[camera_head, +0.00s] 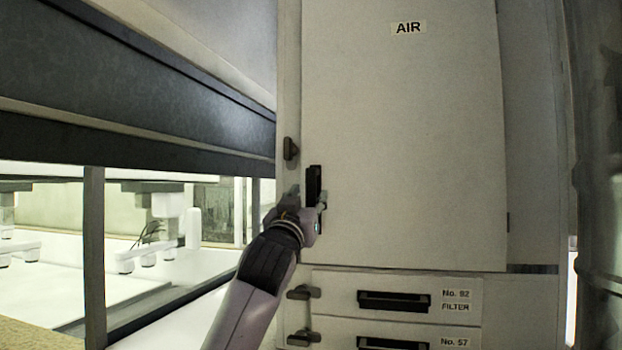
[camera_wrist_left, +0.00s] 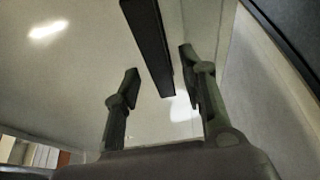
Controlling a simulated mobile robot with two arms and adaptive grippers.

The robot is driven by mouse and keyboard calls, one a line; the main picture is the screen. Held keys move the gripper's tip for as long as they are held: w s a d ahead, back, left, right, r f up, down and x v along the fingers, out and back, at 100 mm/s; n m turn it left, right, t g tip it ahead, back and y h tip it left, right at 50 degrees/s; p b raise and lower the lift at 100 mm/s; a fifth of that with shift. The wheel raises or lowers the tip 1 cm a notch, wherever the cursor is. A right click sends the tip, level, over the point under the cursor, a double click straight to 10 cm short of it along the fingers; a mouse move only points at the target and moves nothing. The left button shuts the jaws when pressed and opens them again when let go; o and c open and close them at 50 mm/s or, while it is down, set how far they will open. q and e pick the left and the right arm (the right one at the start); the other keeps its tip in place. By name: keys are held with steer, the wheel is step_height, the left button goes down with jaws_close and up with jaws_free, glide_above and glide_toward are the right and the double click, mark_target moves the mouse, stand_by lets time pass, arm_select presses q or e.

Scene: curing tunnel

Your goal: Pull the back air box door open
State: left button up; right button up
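The air box door (camera_head: 410,130) is a tall pale panel labelled AIR in the head view. It looks shut against its frame. Its dark upright bar handle (camera_head: 314,183) sits near the door's left edge. My left gripper (camera_head: 309,199) is at the lower part of this handle. In the left wrist view the two fingers of my left gripper (camera_wrist_left: 160,68) are spread, with the dark handle (camera_wrist_left: 148,40) running between them. A gap shows on each side, so the fingers do not look closed on it. My right gripper is not in view.
A dark latch (camera_head: 290,149) is on the frame left of the door. A windowed tunnel (camera_head: 150,130) is at left, a dark column (camera_head: 600,180) at right.

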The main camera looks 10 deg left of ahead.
arm_select(q)
steer(key=shift+p+x, duration=0.55)
steer(key=shift+x, duration=0.8)
steer(key=shift+c, duration=0.2)
jaws_close()
